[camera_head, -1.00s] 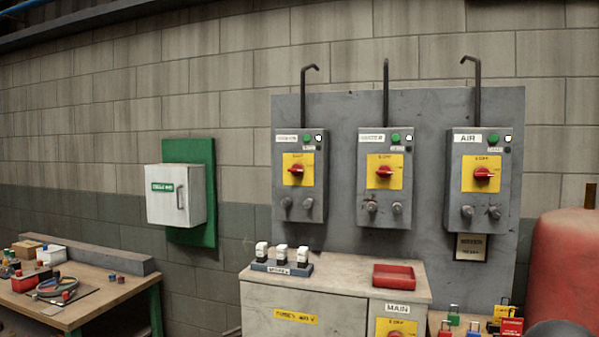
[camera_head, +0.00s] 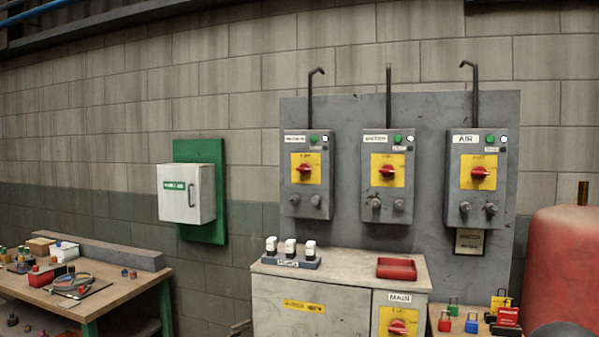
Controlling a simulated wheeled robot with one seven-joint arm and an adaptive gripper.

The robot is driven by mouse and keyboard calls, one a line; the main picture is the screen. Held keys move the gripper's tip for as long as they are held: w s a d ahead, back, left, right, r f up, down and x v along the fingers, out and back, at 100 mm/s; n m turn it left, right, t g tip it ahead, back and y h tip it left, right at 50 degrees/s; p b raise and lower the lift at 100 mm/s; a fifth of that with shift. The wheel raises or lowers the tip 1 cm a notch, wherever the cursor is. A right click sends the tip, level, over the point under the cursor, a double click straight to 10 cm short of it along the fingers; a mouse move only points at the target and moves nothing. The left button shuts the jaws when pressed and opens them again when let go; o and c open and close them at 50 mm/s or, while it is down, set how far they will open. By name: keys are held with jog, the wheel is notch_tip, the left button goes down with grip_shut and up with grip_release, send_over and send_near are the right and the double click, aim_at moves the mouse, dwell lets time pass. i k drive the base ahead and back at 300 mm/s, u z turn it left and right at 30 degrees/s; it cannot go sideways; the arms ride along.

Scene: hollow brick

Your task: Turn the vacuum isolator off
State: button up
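Three grey isolator boxes hang in a row on a grey wall panel. Each has a red rotary handle on a yellow plate, a green lamp and a white lamp. The right box (camera_head: 476,177) is labelled AIR. The labels on the left box (camera_head: 307,174) and the middle box (camera_head: 387,176) are too blurred to read surely, so I cannot tell which is vacuum. The red handle of the left box (camera_head: 305,169) looks roughly level, as do the middle handle (camera_head: 387,171) and the right handle (camera_head: 479,172). My gripper is not in view.
A cabinet (camera_head: 312,283) below the panel carries white blocks, a red tray (camera_head: 396,268) and a MAIN switch (camera_head: 397,327). A red tank (camera_head: 560,262) stands at the right. A white wall box (camera_head: 187,193) and a cluttered bench (camera_head: 110,297) are at the left.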

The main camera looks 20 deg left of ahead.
aim_at(304, 167)
jog(key=k, duration=1.05)
jog(key=u, duration=0.7)
jog(key=i, duration=0.6)
jog(key=u, duration=0.7)
jog(key=i, duration=1.4)
jog(key=z, duration=0.9)
